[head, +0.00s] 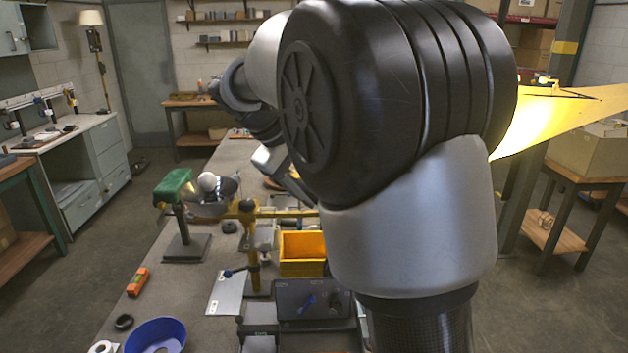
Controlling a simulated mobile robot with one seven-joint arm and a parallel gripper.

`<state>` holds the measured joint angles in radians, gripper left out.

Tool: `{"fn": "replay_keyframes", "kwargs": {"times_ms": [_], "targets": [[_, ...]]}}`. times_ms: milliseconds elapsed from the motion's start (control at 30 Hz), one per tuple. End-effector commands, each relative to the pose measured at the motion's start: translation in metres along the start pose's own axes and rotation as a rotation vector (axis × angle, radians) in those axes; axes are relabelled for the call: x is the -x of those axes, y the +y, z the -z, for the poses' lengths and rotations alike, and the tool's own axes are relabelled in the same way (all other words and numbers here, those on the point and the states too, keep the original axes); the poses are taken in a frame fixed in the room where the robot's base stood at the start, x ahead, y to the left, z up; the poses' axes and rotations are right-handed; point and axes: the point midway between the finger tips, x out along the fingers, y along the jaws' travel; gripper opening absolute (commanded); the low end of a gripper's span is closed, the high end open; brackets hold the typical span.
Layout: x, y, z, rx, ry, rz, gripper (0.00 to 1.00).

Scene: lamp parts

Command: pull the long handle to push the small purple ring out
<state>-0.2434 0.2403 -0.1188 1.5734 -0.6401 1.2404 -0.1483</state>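A yellow press-like stand (252,250) is on the bench in the head view, left of my arm. A yellow bar (285,213) runs right from its top until my arm hides it. A short dark lever with a blue knob (229,273) sticks out left from its lower part. I cannot tell which part is the long handle. I cannot make out a small purple ring. My gripper (290,178) is beyond my big black arm joint, mostly hidden; its fingers and whether it touches anything cannot be made out.
A green-topped stand (174,187), a metal bowl with a white ball (207,181), a yellow bin (302,247), a dark control box (308,301), an orange tool (137,283) and a blue-purple bowl (174,330) crowd the bench (185,277). Floor is clear left of it.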

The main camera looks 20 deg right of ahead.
Motion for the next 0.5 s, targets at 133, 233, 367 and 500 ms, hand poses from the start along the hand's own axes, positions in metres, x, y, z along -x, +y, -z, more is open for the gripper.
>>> {"fn": "replay_keyframes", "kwargs": {"times_ms": [133, 233, 367, 500], "targets": [[0.000, 0.013, -0.003, -0.015, 0.001, -0.020, 0.45], [0.000, 0.009, -0.002, -0.014, 0.002, -0.009, 0.43], [0.005, 0.009, -0.002, -0.013, 0.003, -0.010, 0.41], [0.016, 0.008, 0.000, -0.012, 0.006, -0.010, 0.41]]}}
